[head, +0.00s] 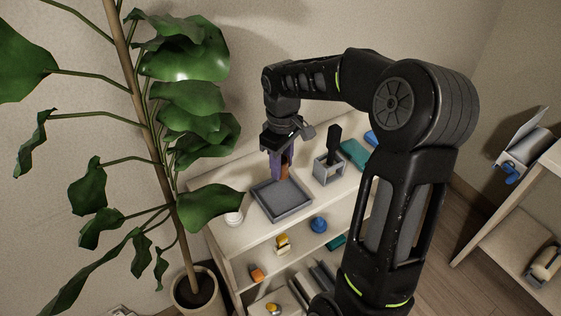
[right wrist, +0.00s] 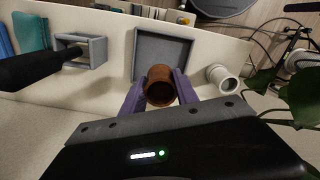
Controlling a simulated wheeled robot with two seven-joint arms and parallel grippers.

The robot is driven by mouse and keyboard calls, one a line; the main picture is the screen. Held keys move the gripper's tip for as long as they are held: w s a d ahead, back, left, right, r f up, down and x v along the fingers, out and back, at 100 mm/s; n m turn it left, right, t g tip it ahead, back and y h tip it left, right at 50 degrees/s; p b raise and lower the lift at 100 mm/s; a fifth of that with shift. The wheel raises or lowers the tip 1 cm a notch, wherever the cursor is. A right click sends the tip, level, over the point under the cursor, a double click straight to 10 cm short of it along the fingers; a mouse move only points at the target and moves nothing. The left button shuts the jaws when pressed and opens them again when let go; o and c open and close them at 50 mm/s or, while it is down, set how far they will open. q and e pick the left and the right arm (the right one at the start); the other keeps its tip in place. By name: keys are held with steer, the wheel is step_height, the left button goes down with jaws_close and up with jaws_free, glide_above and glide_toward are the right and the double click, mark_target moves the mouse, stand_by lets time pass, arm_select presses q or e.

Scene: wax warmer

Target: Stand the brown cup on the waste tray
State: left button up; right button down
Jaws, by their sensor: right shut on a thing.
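The brown cup (head: 284,172) is between the purple fingers of my right gripper (head: 277,166), which is shut on it. In the right wrist view the cup (right wrist: 160,86) shows its open mouth, with a finger of my right gripper (right wrist: 160,93) on each side. The grey square waste tray (head: 283,204) lies on the shelf's top board and looks empty. The cup is at the tray's back edge in the head view and overlaps one edge of the tray (right wrist: 160,45) in the right wrist view. I cannot tell whether they touch. My left gripper is not in view.
A grey holder (head: 324,173) with a black-handled tool (head: 334,145) stands right of the tray. A small white jar (head: 234,217) stands left of it, near plant leaves (head: 209,204). Teal (head: 355,154) and blue items lie farther right. Lower shelves hold a blue ball (head: 318,225) and other things.

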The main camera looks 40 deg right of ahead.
steer(key=shift+f+b, duration=2.65)
steer(key=shift+f, duration=1)
steer(key=shift+f+b, duration=0.4)
steer(key=shift+f, duration=0.2)
steer(key=c, duration=0.9)
jaws_free()
steer(key=shift+o, duration=0.2)
steer(key=shift+r, duration=0.15)
steer(key=shift+r+p, duration=2.95)
steer(key=shift+r, duration=0.9)
